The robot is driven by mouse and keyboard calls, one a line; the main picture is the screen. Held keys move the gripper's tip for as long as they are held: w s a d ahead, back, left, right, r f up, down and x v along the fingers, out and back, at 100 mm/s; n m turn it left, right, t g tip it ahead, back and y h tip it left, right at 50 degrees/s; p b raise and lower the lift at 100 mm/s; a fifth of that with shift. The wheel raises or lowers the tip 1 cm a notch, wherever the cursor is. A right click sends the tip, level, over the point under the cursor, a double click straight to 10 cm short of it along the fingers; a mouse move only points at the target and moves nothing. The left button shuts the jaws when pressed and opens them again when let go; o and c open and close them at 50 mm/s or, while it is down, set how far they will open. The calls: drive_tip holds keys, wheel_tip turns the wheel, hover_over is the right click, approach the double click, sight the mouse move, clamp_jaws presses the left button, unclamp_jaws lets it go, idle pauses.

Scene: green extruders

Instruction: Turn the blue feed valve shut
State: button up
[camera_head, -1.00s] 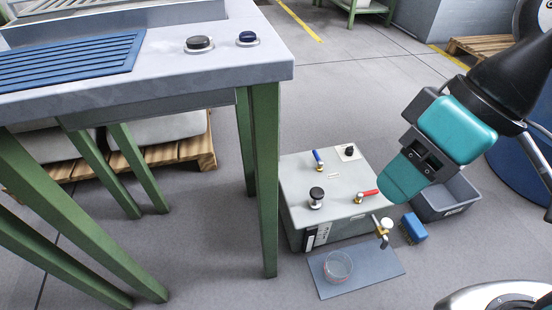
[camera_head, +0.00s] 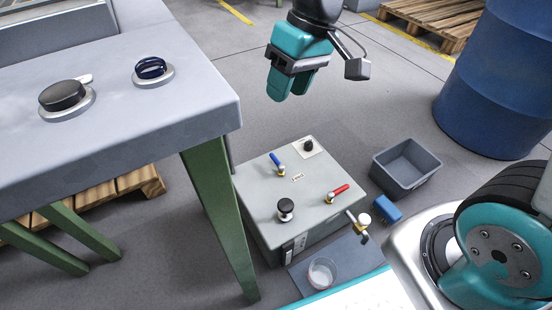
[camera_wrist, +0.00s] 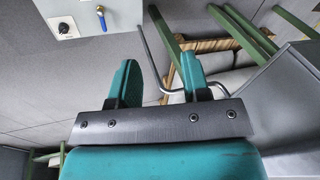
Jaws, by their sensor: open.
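The blue feed valve (camera_head: 277,161) is a small blue lever on a brass stem, on top of a grey box (camera_head: 262,186) standing on the floor. Its lever slants toward the upper left in the head view. The blue lever also shows in the wrist view (camera_wrist: 101,13), at the upper left edge, beyond the fingers. My gripper (camera_head: 291,96) has teal fingers and hangs above and behind the box, apart from the valve. In the wrist view the fingers (camera_wrist: 160,78) stand apart with nothing between them.
The box top also bears a red-handled valve (camera_head: 337,193), a black knob (camera_head: 286,208) and a small black dial (camera_head: 308,145). A grey bin (camera_head: 406,168) and a blue block (camera_head: 386,208) stand right. A green-legged table (camera_head: 120,110) rises left. A blue drum (camera_head: 500,80) stands far right.

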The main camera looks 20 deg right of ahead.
drive_tip(key=w+d+f+m+b, duration=0.2)
drive_tip(key=w+d+f, duration=0.2)
drive_tip(key=w+f, duration=0.8)
drive_tip(key=m+h, duration=0.1)
approach(277, 160)
drive_tip(key=b+x, duration=0.7)
drive_tip(key=b, duration=0.1)
drive_tip(key=shift+s+f+b, duration=0.1)
drive_tip(key=shift+f+b, duration=0.15)
drive_tip(key=shift+b, duration=0.1)
drive_tip(key=shift+a+f+b, duration=0.2)
drive_tip(key=shift+f+b, duration=0.1)
drive_tip(key=shift+f, duration=0.4)
clamp_jaws()
